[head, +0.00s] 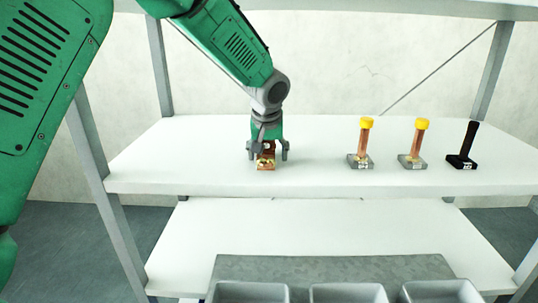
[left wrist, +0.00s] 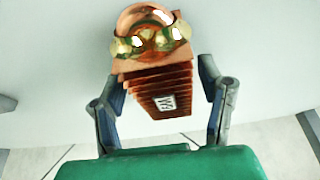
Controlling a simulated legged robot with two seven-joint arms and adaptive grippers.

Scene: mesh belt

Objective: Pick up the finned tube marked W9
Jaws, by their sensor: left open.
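A copper finned tube (head: 265,163) stands on the upper white shelf (head: 210,160), left of the other pieces. In the left wrist view the finned tube (left wrist: 158,88) shows stacked copper fins, a round copper top with shiny brass fittings, and a small white label. The label's marking is too small to read surely. My left gripper (head: 267,152) is over this piece from above, one finger on each side. In the left wrist view the left gripper (left wrist: 160,82) is open, with gaps beside the fins. My right gripper is not in view.
Two copper posts with yellow caps (head: 366,140) (head: 420,140) on grey bases and a black post (head: 467,145) stand at the right of the shelf. Grey bins (head: 347,292) sit below at the front. The shelf between gripper and posts is clear.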

